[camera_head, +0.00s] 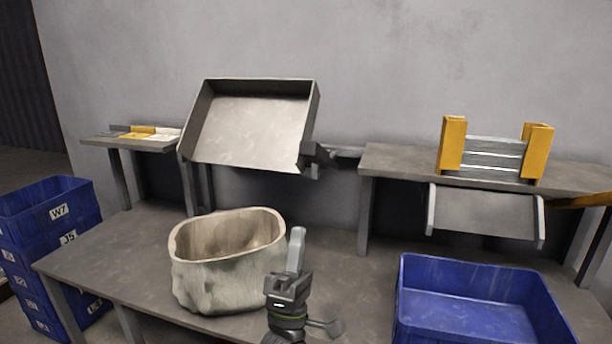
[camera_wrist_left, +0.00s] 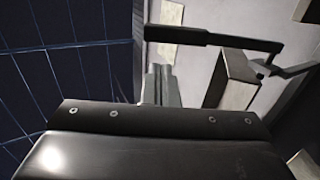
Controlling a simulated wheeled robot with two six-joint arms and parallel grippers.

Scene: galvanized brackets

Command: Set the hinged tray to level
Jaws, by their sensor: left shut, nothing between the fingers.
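The hinged tray (camera_head: 252,128) is a grey metal pan with raised side walls, at the back left of centre in the head view. It is tilted, its far edge high and its near edge low, so its inner face shows. A dark bracket (camera_head: 317,153) sits at its lower right corner. My left gripper (camera_head: 297,243) points up in front of the bench, below the tray and clear of it. Its fingers are shut with nothing between them; they also show in the left wrist view (camera_wrist_left: 161,84). My right gripper is not in view.
A cream open sack (camera_head: 215,285) stands just left of my left gripper. A blue bin (camera_head: 480,275) is at the front right. A raised shelf (camera_head: 385,160) with yellow-ended metal plates (camera_head: 492,155) is at right. Stacked blue crates (camera_head: 55,240) stand at the far left.

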